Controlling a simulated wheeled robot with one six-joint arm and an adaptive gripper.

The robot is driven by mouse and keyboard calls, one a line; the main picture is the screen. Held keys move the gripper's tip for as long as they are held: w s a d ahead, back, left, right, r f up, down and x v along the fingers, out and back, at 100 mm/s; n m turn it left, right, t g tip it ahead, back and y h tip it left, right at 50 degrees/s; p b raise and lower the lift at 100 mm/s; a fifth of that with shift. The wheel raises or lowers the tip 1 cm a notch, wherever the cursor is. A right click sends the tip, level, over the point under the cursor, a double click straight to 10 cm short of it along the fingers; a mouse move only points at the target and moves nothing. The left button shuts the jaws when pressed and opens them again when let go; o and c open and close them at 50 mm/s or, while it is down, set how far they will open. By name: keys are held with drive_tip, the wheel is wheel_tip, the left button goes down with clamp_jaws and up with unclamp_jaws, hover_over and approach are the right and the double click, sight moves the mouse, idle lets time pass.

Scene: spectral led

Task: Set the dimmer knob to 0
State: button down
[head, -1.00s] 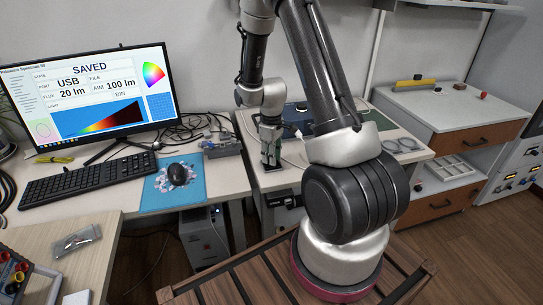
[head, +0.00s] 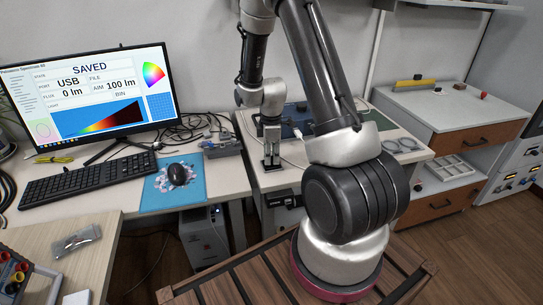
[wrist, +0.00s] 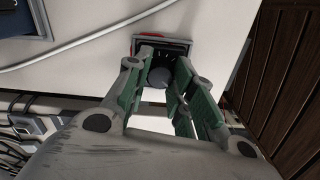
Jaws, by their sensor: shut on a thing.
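The dimmer knob (wrist: 160,77) is a dark round knob in the wrist view. It sits on a small dark panel (wrist: 178,43) set in the pale bench top. My gripper (head: 271,166) points down at the front of the bench in the head view. In the wrist view its green-padded fingers stand on both sides of the knob, shut on it. The knob's scale cannot be read, and the knob is hidden in the head view. The monitor (head: 153,118) at the left reads "SAVED", "USB", FLUX "0 lm" and AIM "100 lm".
A pale cable (wrist: 75,45) crosses the bench top in the wrist view. A keyboard (head: 85,181) and a mouse (head: 177,174) on a blue mat lie to the left. A blue device (head: 297,117) stands behind my gripper. A white cabinet (head: 450,110) is at the right.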

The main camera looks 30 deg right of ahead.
idle(0.3)
drive_tip(key=c, duration=1.2)
unclamp_jaws()
drive_tip(key=shift+o, duration=0.2)
drive_tip(key=shift+r, duration=0.1)
wheel_tip(320, 180, up, 12)
